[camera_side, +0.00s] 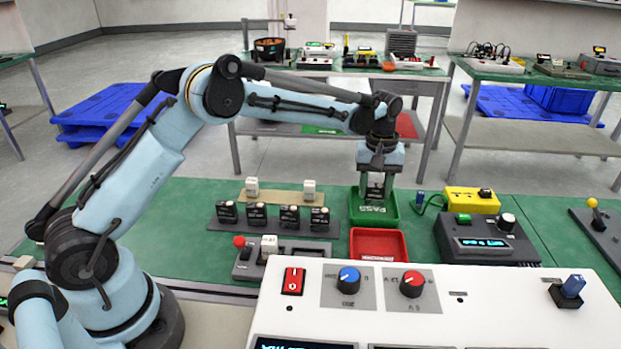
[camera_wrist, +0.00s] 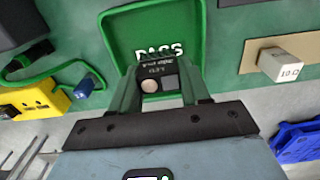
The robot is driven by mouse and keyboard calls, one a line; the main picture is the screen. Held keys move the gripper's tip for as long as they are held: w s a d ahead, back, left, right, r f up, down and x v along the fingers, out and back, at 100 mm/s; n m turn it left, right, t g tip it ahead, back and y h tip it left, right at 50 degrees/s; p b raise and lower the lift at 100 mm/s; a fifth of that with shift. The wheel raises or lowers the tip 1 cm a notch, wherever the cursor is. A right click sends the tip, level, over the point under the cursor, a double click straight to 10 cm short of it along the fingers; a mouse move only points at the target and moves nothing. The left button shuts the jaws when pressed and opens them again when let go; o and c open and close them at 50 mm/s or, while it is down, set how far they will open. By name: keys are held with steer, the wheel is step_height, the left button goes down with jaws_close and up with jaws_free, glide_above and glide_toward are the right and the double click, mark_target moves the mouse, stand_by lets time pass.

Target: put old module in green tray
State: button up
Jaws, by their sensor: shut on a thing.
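My gripper (camera_side: 376,188) is shut on a dark module with white print and a pale round spot on its face (camera_wrist: 155,82). In the side view the module (camera_side: 375,181) shows between the fingers. The gripper points down over the green tray (camera_side: 391,213), which is marked PASS. In the wrist view the fingertips (camera_wrist: 160,88) and module are in front of the tray floor, and the tray (camera_wrist: 200,40) shows its raised rim around them. I cannot tell whether the module touches the tray floor.
The red tray (camera_side: 378,258) stands just in front of the green one. A rack (camera_side: 275,226) with several black modules is to the left, near a fixture with a red-knobbed lever (camera_side: 239,242). A yellow box (camera_side: 468,201) and dark meter (camera_side: 485,243) stand to the right.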

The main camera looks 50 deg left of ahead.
steer(key=shift+f, duration=0.7)
steer(key=shift+f, duration=0.1)
steer(key=o, duration=1.1)
steer(key=shift+c, duration=0.2)
